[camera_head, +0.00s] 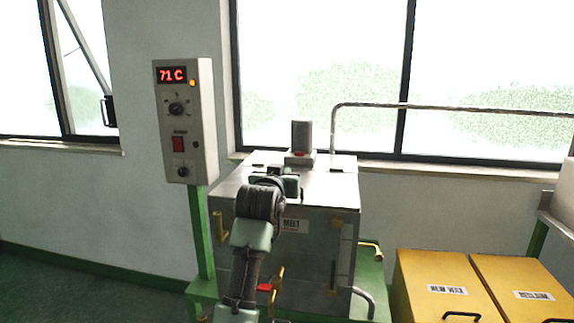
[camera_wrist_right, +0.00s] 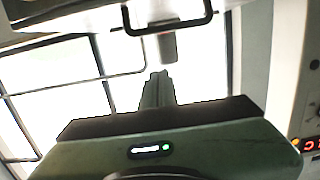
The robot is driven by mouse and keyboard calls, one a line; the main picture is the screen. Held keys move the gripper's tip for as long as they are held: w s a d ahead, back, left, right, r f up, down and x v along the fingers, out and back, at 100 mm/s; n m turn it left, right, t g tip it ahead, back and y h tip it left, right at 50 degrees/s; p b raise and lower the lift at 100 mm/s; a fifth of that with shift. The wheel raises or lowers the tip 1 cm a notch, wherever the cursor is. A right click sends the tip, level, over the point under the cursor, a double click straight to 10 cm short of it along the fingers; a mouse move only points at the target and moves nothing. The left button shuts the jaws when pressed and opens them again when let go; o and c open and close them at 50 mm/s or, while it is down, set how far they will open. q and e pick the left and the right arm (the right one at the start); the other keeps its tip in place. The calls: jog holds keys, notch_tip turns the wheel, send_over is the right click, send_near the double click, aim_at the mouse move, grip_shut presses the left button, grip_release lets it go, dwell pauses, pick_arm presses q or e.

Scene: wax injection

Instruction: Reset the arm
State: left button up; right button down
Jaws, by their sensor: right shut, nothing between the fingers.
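My right arm reaches up from the bottom of the head view, and my right gripper (camera_head: 276,172) is in front of the top of the metal melt tank (camera_head: 318,225). In the right wrist view the gripper's fingers (camera_wrist_right: 158,88) are shut together with nothing between them. A black bar handle (camera_wrist_right: 168,30) shows beyond the fingertips there, with a visible gap. The arm hides part of the tank's front and top edge. My left gripper is not in view.
A control box (camera_head: 186,120) reading 71 C stands on a green post at the left. Two yellow bins (camera_head: 425,262) (camera_head: 505,275) are at the lower right. A metal pipe (camera_head: 450,105) runs behind the tank. Green floor (camera_head: 80,290) is clear at the left.

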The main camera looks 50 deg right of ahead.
jog(key=s+a+f+n+t+y+b, duration=0.1)
jog(key=s+a+f+n+y, duration=0.3)
jog(key=a+f, duration=0.85)
jog(key=s+a+f+n+t+y, duration=0.1)
jog(key=a+f+n+y, duration=0.35)
jog(key=a+f, duration=0.8)
jog(key=s+a+f+n+g+y, duration=0.3)
jog(key=s+a+f, duration=0.4)
jog(key=s+f, duration=0.35)
jog(key=s+a+f+n+g+y, duration=0.35)
jog(key=s+a+f, duration=0.35)
jog(key=s+f, duration=0.4)
notch_tip(320, 180, down, 24)
jog(key=s+g, duration=0.1)
jog(key=s, duration=0.1)
jog(key=s+d+f+g+p, duration=0.1)
jog(key=s+d+f+p, duration=0.1)
jog(key=s+f, duration=1.2)
jog(key=s+d, duration=0.1)
jog(key=s, duration=0.1)
jog(key=shift+s, duration=0.3)
